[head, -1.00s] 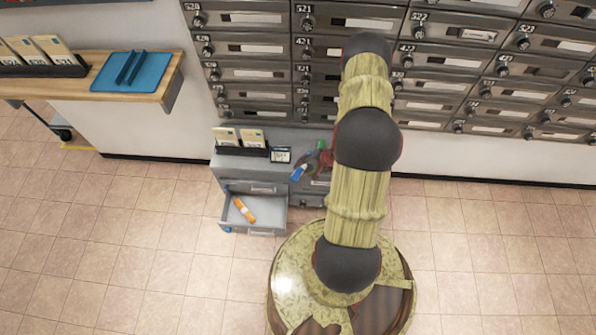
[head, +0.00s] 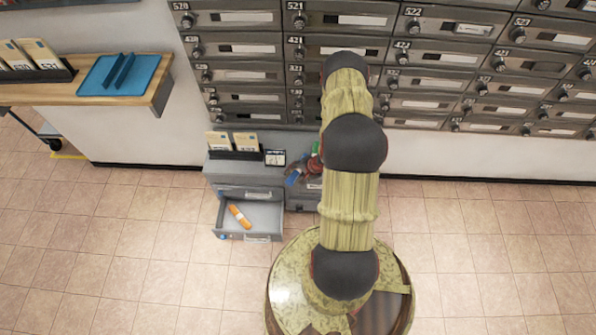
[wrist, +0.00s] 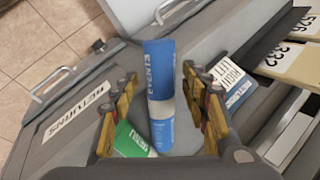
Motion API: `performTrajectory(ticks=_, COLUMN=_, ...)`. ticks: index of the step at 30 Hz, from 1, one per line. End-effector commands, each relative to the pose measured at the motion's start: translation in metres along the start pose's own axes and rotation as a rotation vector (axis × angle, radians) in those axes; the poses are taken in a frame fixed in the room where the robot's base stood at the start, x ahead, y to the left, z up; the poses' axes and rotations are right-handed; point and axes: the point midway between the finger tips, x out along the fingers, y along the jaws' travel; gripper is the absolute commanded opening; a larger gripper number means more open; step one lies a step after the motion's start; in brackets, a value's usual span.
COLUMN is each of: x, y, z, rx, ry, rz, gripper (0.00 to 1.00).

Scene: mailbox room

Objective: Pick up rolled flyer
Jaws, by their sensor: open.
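A rolled flyer in blue and white marked EVENTS (wrist: 160,90) lies between the two fingers of my gripper (wrist: 160,78) in the wrist view. The fingers are open, one on each side, with gaps to the roll. The blue roll (head: 294,178) also shows on the grey cabinet in the head view, beside my gripper (head: 308,166). A green roll (wrist: 130,140) lies near the left finger, partly hidden by it.
The grey cabinet (head: 228,172) stands against the mailbox wall (head: 240,75). A card holder (head: 235,153) and a small sign (head: 275,157) stand on it. A RETURNS label (wrist: 78,105) shows in the wrist view. A wooden shelf (head: 160,95) with a blue tray (head: 110,75) is at left.

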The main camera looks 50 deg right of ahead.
Motion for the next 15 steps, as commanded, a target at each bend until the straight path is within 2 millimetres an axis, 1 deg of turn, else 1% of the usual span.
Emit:
performTrajectory(ticks=3, x=-0.0012, y=-0.0006, z=-0.0004, rx=0.000, ry=0.001, rz=0.000, gripper=0.46)
performTrajectory(ticks=15, x=-0.0013, y=-0.0005, z=-0.0003, rx=0.000, ry=0.000, rz=0.000, gripper=0.23)
